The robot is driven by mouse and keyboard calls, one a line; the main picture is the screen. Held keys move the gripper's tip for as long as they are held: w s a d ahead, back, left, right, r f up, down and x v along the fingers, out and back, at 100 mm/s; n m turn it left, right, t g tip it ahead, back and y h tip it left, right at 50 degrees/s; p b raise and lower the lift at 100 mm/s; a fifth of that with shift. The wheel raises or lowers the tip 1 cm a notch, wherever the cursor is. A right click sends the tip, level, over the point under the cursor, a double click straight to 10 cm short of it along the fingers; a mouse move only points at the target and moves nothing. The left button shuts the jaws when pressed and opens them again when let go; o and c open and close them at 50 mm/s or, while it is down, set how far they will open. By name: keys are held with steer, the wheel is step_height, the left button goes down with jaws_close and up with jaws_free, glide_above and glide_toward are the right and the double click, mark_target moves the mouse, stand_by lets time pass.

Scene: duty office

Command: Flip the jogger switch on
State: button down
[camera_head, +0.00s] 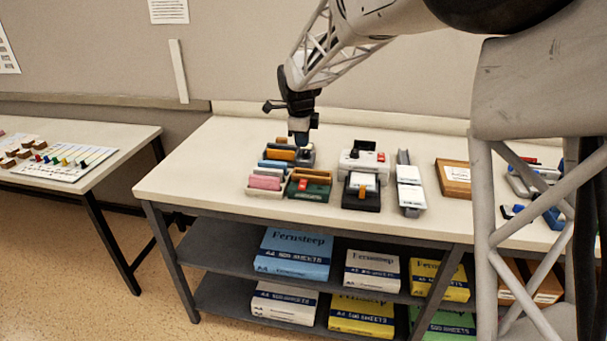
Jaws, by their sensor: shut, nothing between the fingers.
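My gripper (301,139) points down over the back of the left group of items on the table, with its fingers shut and empty. Just below it is a small dark grey item (307,157), partly hidden by the fingers; I cannot tell whether they touch. A light grey device (350,166) with a dark knob and a red button (381,157) stands to the right of the gripper. A green item (316,191) with a red part (303,185) lies in front of the gripper. No label shows which one is the jogger, and its switch state is too small to tell.
A pink block (265,183) in a tray, a black device (362,200) and a grey rail with white cards (410,187) crowd the table. A wooden tray (454,182) stands further right. Bare tabletop (195,172) lies left. Paper packs (295,255) fill the shelves below.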

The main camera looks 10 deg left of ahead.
mark_target(304, 180)
steer(key=f, duration=0.4)
steer(key=w+f, duration=0.1)
steer(key=f, duration=0.4)
steer(key=w+f, duration=0.1)
steer(key=f, duration=0.3)
steer(key=shift+w+f, duration=0.25)
steer(key=shift+f, duration=0.15)
steer(key=shift+f, duration=0.1)
